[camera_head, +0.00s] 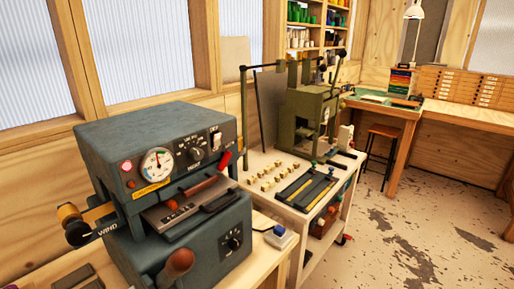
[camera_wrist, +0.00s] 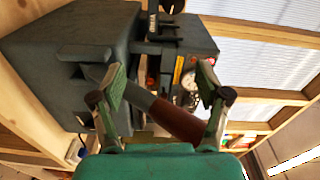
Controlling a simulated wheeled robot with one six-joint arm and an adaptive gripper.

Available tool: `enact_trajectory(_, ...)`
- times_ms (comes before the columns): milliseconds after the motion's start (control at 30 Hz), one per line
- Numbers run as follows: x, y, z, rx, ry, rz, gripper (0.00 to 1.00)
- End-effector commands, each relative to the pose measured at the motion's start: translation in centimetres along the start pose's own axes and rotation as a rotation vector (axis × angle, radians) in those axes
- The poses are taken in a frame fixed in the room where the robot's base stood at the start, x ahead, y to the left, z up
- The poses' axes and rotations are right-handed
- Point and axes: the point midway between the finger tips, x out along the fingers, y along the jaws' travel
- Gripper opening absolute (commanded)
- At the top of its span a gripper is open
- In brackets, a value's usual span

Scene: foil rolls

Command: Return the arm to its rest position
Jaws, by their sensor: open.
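My gripper (camera_wrist: 160,72) shows in the wrist view with its two fingers spread apart. A brown wooden handle (camera_wrist: 177,122) on a grey shaft crosses the view between the fingers; I cannot tell how far it is from them, and nothing is gripped. Behind it is the blue-grey machine (camera_wrist: 75,35), seen tilted, with its white gauge (camera_wrist: 190,82). In the head view the machine (camera_head: 140,125) stands on the left, with a wooden handle (camera_head: 177,263) at its front and a gold roll (camera_head: 70,212) at its left side. My arm and gripper are not visible in the head view.
A white cart (camera_head: 265,165) stands right of the machine, bearing small brass blocks, dark trays (camera_head: 305,188) and an olive-green press (camera_head: 305,108). A workbench (camera_head: 400,108) and stool (camera_head: 382,131) are farther back. Bare floor (camera_head: 430,235) lies at the right.

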Motion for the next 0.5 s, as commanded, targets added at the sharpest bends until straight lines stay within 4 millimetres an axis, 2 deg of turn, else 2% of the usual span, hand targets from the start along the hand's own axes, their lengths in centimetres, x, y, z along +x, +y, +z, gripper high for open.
enact_trajectory(267,-2.1,3.9,-2.5,-0.093,0.062,0.034,0.76)
enact_trajectory(367,-3.4,5.8,-3.6,-0.143,0.093,0.053,0.76)
enact_trajectory(500,-6.2,9.2,-5.7,-0.24,0.15,0.095,0.76)
